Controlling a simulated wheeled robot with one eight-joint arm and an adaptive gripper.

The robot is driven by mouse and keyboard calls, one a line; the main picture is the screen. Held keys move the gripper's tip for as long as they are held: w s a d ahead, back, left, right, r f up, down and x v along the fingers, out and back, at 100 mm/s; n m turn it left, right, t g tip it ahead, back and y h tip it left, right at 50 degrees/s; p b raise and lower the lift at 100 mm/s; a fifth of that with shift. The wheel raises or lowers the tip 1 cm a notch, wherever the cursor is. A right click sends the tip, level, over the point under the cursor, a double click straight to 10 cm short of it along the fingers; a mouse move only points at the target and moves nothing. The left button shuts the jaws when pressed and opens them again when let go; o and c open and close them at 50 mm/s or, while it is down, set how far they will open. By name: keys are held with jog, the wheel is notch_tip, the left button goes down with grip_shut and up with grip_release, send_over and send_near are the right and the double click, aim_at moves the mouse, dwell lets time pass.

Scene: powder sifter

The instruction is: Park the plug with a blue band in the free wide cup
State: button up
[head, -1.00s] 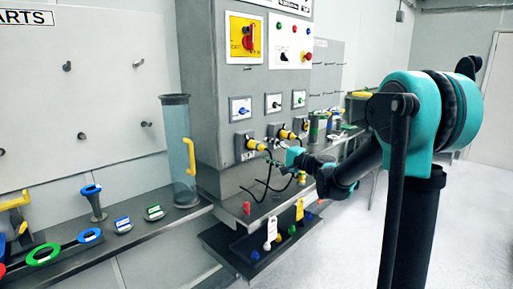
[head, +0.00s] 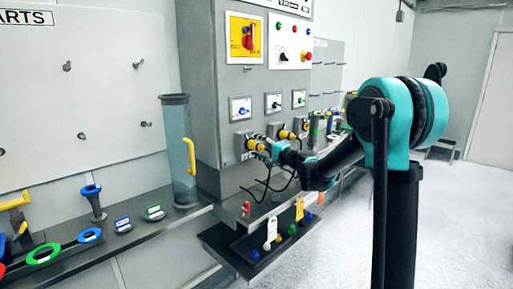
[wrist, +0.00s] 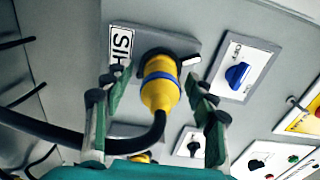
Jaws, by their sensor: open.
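The yellow plug with a blue band (wrist: 160,86) sits in a socket on the grey cabinet in the wrist view, its black cable curving down and left. Its blue band is close to the socket. My gripper (wrist: 157,98) is open, with one green finger on each side of the plug; I cannot tell whether they touch it. In the head view my gripper (head: 266,151) is at the leftmost plug (head: 252,143) of the socket row. I cannot make out which holder is the free wide cup.
More yellow plugs (head: 285,134) sit in sockets to the right. Black cables hang below. A low shelf (head: 222,241) holds small coloured pieces and tags. A clear tube (head: 180,150) with a yellow handle stands left of the cabinet. A switch with a blue knob (wrist: 237,74) is beside the plug.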

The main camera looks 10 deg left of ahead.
aim_at(265, 149)
jog(key=shift+c, duration=0.6)
grip_shut()
dwell(0.3)
jog(key=shift+s+d, duration=0.1)
jog(key=shift+v, duration=2.85)
